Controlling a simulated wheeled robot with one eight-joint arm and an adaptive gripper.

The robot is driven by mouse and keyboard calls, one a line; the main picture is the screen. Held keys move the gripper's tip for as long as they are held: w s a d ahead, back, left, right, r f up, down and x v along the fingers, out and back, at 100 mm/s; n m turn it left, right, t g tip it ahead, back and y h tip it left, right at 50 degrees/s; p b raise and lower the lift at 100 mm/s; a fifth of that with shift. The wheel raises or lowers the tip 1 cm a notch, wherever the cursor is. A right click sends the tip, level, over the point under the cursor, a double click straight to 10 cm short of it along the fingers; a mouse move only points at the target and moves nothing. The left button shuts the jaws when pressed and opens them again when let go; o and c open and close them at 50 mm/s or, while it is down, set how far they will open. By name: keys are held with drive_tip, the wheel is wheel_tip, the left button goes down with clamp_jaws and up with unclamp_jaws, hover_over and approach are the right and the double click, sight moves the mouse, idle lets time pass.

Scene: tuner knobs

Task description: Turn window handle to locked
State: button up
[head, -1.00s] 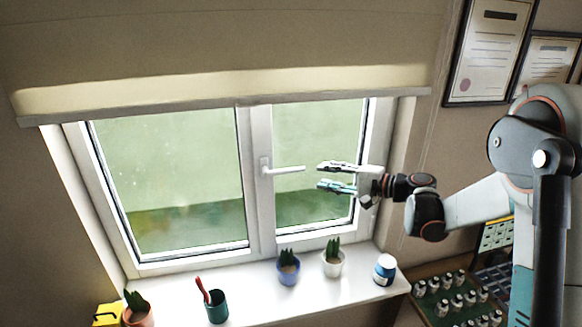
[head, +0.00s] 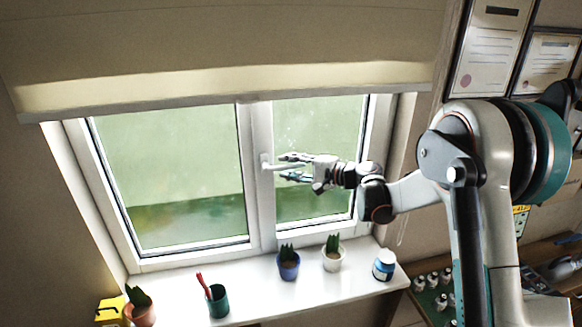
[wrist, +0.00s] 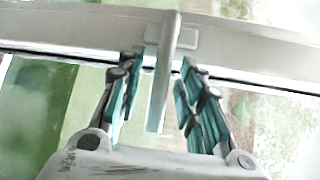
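The white window handle (head: 267,164) sits on the middle frame post and sticks out sideways to the right. In the wrist view the handle (wrist: 163,75) lies between my two teal-padded fingers. My gripper (head: 282,167) is open, with one finger above the handle and one below it in the head view. In the wrist view my gripper (wrist: 161,62) shows gaps on both sides of the handle. Part of the handle is hidden by my fingers in the head view.
The windowsill (head: 255,296) below holds a blue pot (head: 288,270), a white pot (head: 333,263), a blue-and-white jar (head: 384,266) and a teal cup (head: 217,306). A roller blind (head: 230,85) hangs above. Framed certificates (head: 488,45) hang at right.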

clamp_jaws()
drive_tip(key=shift+f+b, duration=0.15)
drive_tip(key=shift+b, duration=0.15)
drive_tip(key=s+a+f+m+t+y+b, duration=0.1)
drive_tip(key=a+f+m+t+y+b, duration=0.2)
drive_tip(key=f+m+t+b, duration=0.3)
drive_tip(key=shift+a+f+m+t+y+b, duration=0.25)
drive_tip(key=shift+m+t+y+b, duration=0.65)
drive_tip(key=shift+m+b, duration=3.3)
drive_tip(key=n+b, duration=0.2)
drive_tip(key=b, duration=0.1)
drive_tip(key=shift+a+r+n, duration=0.1)
drive_tip(key=shift+n, duration=0.2)
